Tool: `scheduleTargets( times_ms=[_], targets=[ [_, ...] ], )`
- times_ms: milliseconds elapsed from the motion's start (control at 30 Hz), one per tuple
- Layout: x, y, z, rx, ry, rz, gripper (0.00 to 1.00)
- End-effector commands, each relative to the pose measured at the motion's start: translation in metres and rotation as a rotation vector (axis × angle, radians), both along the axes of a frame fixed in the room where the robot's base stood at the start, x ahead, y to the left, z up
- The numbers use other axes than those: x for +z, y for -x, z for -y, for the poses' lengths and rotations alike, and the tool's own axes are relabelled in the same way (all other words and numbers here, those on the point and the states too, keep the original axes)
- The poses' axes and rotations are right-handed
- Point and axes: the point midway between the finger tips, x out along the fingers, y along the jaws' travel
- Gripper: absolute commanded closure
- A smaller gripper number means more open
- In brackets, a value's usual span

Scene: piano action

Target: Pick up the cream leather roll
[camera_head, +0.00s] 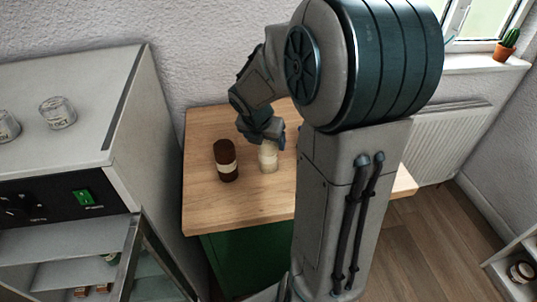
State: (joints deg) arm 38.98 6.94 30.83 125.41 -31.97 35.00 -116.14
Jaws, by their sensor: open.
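A cream roll (268,161) stands upright on the wooden worktop, to the right of a dark brown jar or roll with a pale label. My gripper (265,140) is directly above the cream roll, pointing down, at its top end. The gripper is open, and its fingers are small and partly hidden by my own wrist. I cannot tell whether the fingers touch the roll or how far they reach around it. The roll's lower part is in plain view.
The dark brown item (226,160) stands close on the left. The wooden worktop (235,212) is clear at its front. A grey cabinet (75,105) with glass jars (58,113) rises at the left. A radiator (450,140) is at the right under the window.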

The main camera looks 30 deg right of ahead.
Motion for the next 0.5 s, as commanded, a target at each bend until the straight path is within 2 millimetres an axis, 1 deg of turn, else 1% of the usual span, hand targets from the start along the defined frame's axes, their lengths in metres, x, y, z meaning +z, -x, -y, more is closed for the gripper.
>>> scheduleTargets(
  times_ms=[100,233,333,500],
  targets=[
    [-0.020,-0.002,0.005,0.001,-0.002,-0.004,0.24],
    [-0.038,-0.006,0.010,0.000,-0.002,-0.003,0.24],
    [-0.044,-0.008,0.013,0.001,0.000,-0.001,0.24],
    [-0.045,-0.009,0.013,0.000,0.000,0.000,0.24]
  ],
)
